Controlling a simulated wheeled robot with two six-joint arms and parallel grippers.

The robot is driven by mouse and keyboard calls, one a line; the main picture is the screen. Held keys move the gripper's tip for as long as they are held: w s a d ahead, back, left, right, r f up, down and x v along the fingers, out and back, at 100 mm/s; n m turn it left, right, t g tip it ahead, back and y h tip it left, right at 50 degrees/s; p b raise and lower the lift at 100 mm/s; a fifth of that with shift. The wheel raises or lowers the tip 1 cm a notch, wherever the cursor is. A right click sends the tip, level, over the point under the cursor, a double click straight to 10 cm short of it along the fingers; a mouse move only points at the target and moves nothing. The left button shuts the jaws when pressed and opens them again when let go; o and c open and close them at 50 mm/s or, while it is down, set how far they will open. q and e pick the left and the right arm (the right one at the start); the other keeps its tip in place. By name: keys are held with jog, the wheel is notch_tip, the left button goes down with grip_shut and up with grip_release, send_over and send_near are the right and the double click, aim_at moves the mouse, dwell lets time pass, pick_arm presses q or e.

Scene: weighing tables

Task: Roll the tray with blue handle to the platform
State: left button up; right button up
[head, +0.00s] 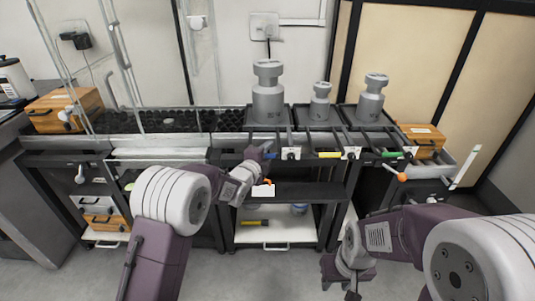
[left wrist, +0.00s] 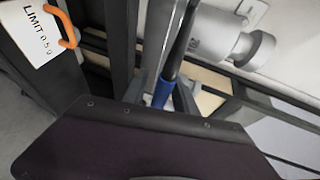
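The tray with blue handle (head: 248,122) carries a large grey weight (head: 268,95) and is the leftmost of three trays. Its blue handle (head: 271,155) points toward me. My left gripper (head: 262,152) is at this handle. In the left wrist view the blue handle (left wrist: 162,93) lies between the fingers of the left gripper (left wrist: 161,97); whether they press on it is unclear. A bed of black rollers (head: 190,122) lies left of the tray; I cannot tell which part is the platform. My right gripper (head: 343,280) hangs low in front of the cabinets, apart from the trays.
Trays with a yellow handle (head: 329,155) and a green handle (head: 391,154) hold grey weights to the right. A white card reading LIMIT (head: 263,190) hangs below the left gripper, with an orange hook. Wooden boxes (head: 62,108) stand at the far left.

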pick_arm(q)
jog(key=shift+c, duration=0.3)
grip_shut()
dwell(1.1)
